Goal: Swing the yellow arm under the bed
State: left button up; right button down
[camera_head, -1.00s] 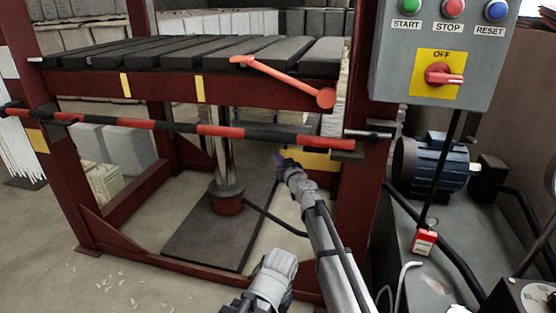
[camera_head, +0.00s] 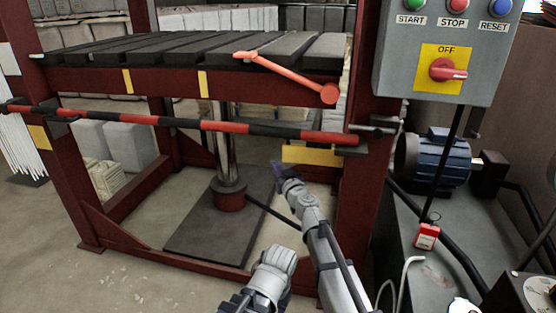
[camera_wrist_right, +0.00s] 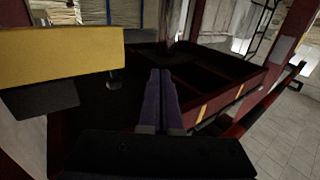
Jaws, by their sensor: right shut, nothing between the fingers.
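The yellow arm (camera_head: 312,155) is a flat yellow bar at the right post of the press, below the bed (camera_head: 195,88) and just under the red-and-black striped bar. In the right wrist view the yellow arm (camera_wrist_right: 60,58) is large at the left, with a dark block under it. My right gripper (camera_head: 278,166) is shut and empty, just below the left end of the yellow arm in the head view. Its purple fingers (camera_wrist_right: 161,78) are together in the wrist view, right of the yellow arm with a visible gap.
The striped bar (camera_head: 235,126) crosses the press front. An orange lever (camera_head: 290,78) lies at the bed's front edge. The upright cylinder (camera_head: 226,150) stands behind my gripper. A control box (camera_head: 440,55) and blue motor (camera_head: 437,162) are at the right.

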jog(key=s+d+f+n+g, duration=0.1)
jog(key=s+d+f+g, duration=0.2)
jog(key=s+f+g, duration=0.35)
jog(key=s+d+f+g, duration=0.3)
jog(key=s+f, duration=0.4)
jog(key=s, duration=0.4)
jog(key=s+d+f+m+g+h, duration=0.3)
jog(key=s+d+f+h, duration=0.1)
jog(key=s+d, duration=0.45)
jog(key=s+d+f+m+g+h, duration=0.35)
jog(key=s+d, duration=0.35)
jog(key=d, duration=0.3)
jog(key=s+a+r+n+h+p, duration=0.15)
jog(key=s+a+n, duration=0.3)
jog(key=a, duration=0.65)
notch_tip(320, 180, up, 33)
jog(key=p, duration=3.4)
jog(key=shift+s+m, duration=0.3)
jog(key=shift+s, duration=0.05)
